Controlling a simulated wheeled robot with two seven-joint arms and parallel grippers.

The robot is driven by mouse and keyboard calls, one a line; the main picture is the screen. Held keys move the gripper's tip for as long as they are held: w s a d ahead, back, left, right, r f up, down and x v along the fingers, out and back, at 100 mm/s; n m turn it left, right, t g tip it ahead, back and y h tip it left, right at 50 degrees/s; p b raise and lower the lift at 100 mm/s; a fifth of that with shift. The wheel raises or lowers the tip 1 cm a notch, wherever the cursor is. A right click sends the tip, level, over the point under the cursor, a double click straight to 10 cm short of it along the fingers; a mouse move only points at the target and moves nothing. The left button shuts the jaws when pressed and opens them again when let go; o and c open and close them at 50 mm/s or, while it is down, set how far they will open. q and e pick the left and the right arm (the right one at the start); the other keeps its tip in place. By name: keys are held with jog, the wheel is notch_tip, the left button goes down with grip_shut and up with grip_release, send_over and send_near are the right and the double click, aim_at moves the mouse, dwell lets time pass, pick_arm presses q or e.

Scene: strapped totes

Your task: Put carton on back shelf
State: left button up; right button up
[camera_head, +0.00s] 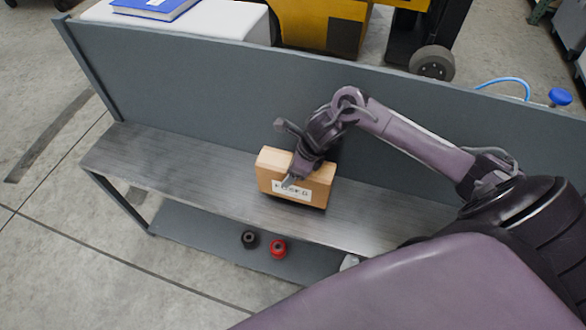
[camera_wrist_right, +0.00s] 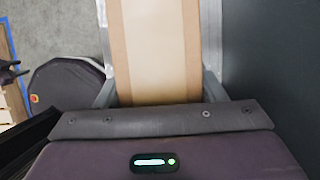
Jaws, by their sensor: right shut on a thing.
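The carton (camera_head: 268,179) is a tan cardboard box with a white printed label on its front face. In the head view it is at or just above the grey metal shelf (camera_head: 220,182), close to the grey back panel; I cannot tell whether it touches the shelf. My right gripper (camera_head: 293,180) is shut on the carton from above. In the right wrist view the carton (camera_wrist_right: 155,50) sits between the fingers of the right gripper (camera_wrist_right: 157,90).
A grey upright panel (camera_head: 200,75) runs behind the shelf. A lower shelf (camera_head: 195,232) holds a black item (camera_head: 249,239) and a red item (camera_head: 278,249). A blue binder (camera_head: 150,6) lies on a white surface behind the panel. The shelf left of the carton is clear.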

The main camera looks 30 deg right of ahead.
jog(key=shift+f, duration=2)
jog(key=shift+f, duration=0.15)
jog(key=o, duration=1.7)
jog(key=shift+s, duration=0.1)
